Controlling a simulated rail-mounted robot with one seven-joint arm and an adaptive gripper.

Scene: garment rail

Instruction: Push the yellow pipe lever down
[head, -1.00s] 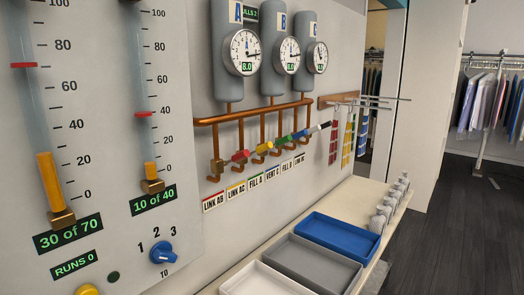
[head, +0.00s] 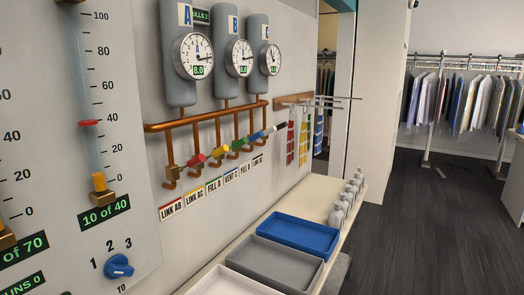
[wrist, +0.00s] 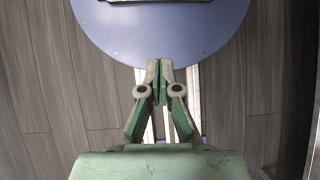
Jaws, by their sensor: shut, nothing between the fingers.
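The yellow pipe lever (head: 219,151) is on the copper pipework on the wall in the head view, between a red lever (head: 194,160) on its left and a green lever (head: 239,144) on its right. It points out from the wall; its exact tilt is too small to tell. My gripper (wrist: 160,66) shows only in the wrist view, with its fingertips together and nothing between them. It is over the floor, and the lever is not in that view.
A blue lever (head: 256,135) and a white-and-black lever (head: 276,128) are farther right. Gauges (head: 193,56) hang above. A blue tray (head: 298,233) and a grey tray (head: 275,263) lie on the shelf below, with grey bottles (head: 346,196) beyond. Floor (head: 420,215) at right is clear.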

